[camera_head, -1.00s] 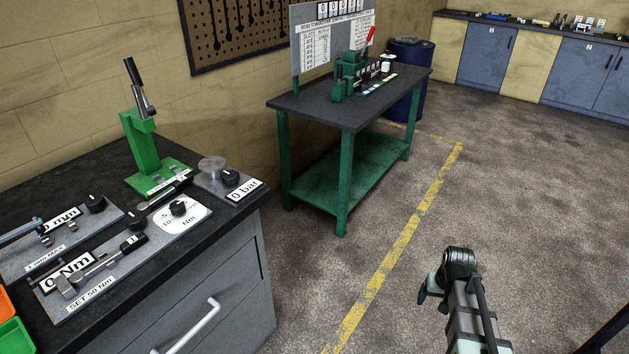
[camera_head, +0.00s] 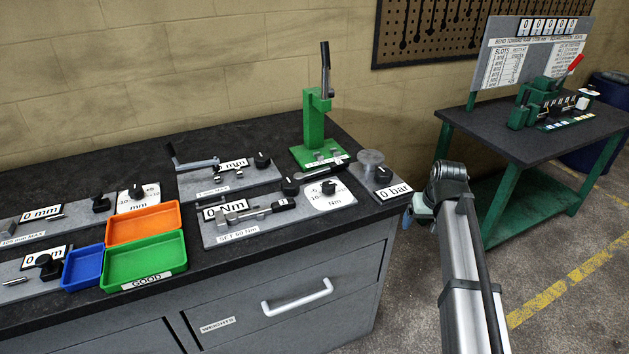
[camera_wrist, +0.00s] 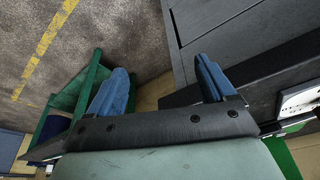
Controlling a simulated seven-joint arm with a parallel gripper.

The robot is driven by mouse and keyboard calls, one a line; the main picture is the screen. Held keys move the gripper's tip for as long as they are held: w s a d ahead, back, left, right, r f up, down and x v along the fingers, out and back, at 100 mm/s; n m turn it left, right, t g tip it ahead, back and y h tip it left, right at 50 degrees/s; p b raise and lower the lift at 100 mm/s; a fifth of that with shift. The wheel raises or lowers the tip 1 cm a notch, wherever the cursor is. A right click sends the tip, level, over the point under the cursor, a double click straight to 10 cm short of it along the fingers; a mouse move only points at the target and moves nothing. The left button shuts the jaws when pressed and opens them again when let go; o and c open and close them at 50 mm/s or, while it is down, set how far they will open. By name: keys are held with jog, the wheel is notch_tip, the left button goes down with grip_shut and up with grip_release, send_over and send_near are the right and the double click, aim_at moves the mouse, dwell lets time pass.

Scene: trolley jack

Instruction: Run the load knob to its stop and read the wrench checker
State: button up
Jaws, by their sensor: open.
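The wrench checker (camera_head: 212,238) is a grey plate on the dark bench top, with a "0 Nm" display (camera_head: 222,210) and a "SET 50 Nm" label. A wrench-like bar (camera_head: 262,211) lies along it. A black knob (camera_head: 290,186) stands at its back edge, and another black knob (camera_head: 328,187) sits on a white dial marked Nm; I cannot tell which is the load knob. My arm stands right of the bench in the head view, its gripper mostly hidden. In the wrist view my gripper (camera_wrist: 162,85) is open and empty, its blue fingers apart, clear of the checker.
A green press (camera_head: 313,128) and a "0 bar" unit (camera_head: 385,192) stand near the checker. Orange (camera_head: 145,222), green (camera_head: 146,262) and blue (camera_head: 83,270) trays lie left. A drawer handle (camera_head: 297,297) juts from the bench front. A green table (camera_head: 503,130) stands right.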

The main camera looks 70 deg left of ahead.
jog(key=s+a+r+n+y, duration=0.1)
jog(key=s+a+r+n, duration=0.1)
jog(key=s+a+r, duration=0.4)
jog(key=s+a+r+n, duration=0.1)
jog(key=s+a+r, duration=0.3)
jog(key=s+a, duration=0.4)
jog(key=n+g, duration=0.1)
jog(key=n, duration=0.1)
send_near(290, 183)
jog(key=x, duration=0.8)
jog(key=shift+a+f, duration=0.1)
jog(key=shift+f, duration=0.25)
jog(key=shift+y, duration=0.3)
jog(key=c, duration=1.1)
